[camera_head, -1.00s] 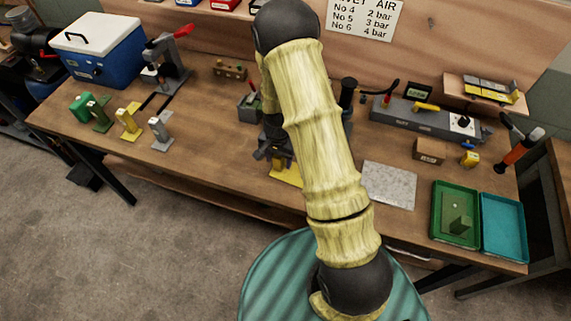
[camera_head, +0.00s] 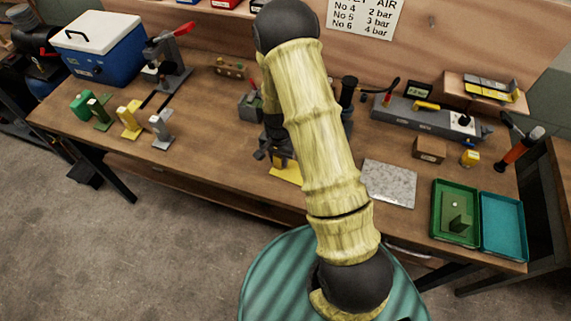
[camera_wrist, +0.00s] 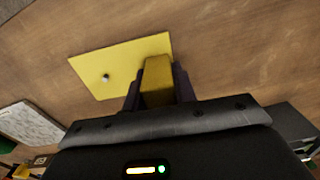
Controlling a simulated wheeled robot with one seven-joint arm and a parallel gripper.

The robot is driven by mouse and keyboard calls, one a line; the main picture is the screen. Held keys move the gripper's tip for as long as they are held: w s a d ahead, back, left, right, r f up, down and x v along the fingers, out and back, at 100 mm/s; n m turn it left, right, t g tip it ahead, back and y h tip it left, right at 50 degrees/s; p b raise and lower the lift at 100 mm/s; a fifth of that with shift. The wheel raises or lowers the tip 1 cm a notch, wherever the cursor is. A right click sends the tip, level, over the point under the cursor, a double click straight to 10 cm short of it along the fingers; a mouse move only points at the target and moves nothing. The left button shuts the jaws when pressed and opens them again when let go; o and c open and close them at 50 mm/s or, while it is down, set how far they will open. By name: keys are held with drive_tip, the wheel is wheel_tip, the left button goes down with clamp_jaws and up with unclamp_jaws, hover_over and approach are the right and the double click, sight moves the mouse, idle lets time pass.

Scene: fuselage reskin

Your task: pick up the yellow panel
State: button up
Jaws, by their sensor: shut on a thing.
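The yellow panel (camera_head: 286,174) is a flat plate near the front edge of the wooden bench, partly hidden behind my arm in the head view. In the wrist view the yellow panel (camera_wrist: 125,62) shows a small round stud on its left part and a raised yellow block on its right part. My gripper (camera_wrist: 158,84) is shut on that block, with a dark finger on each side. In the head view my gripper (camera_head: 272,156) is over the panel and partly hidden by my arm. I cannot tell whether the plate touches the bench.
A grey speckled plate (camera_head: 388,184) lies to the right. Beyond it are a green tray (camera_head: 436,210) and a teal tray (camera_head: 503,228). Green, yellow and grey brackets stand on the left by a blue cooler (camera_head: 95,60). The bench front left of my gripper is clear.

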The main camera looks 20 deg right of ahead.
wheel_tip(320, 180, up, 10)
drive_tip(key=shift+b, duration=1.1)
